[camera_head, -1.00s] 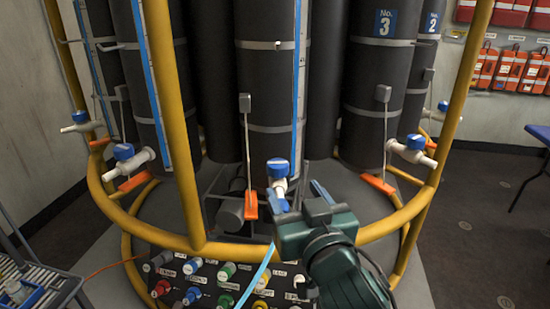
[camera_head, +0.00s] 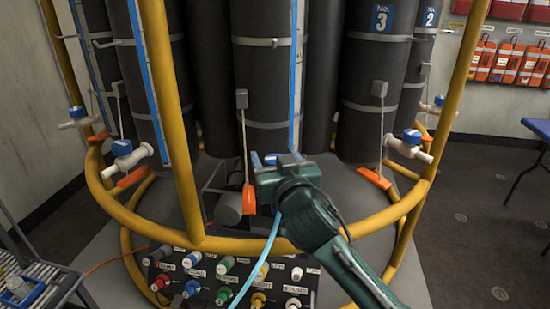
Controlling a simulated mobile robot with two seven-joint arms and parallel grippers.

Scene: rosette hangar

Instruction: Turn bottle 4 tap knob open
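The dark middle bottle (camera_head: 263,85) stands left of the bottle labelled No. 3 (camera_head: 372,65); its own number does not show. Its blue tap knob (camera_head: 270,159) is mostly hidden behind my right gripper (camera_head: 275,158). The gripper is open, its two fingertips apart with the knob showing between them. Contact with the knob cannot be told. The white tap body under it is hidden by the gripper. My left gripper is not in view.
A yellow ring rail (camera_head: 240,245) and an upright yellow post (camera_head: 172,110) stand in front of the bottles. An orange lever (camera_head: 249,198) hangs just left of my gripper. Below is a panel of coloured knobs (camera_head: 225,285). A light blue hose (camera_head: 262,262) runs past it.

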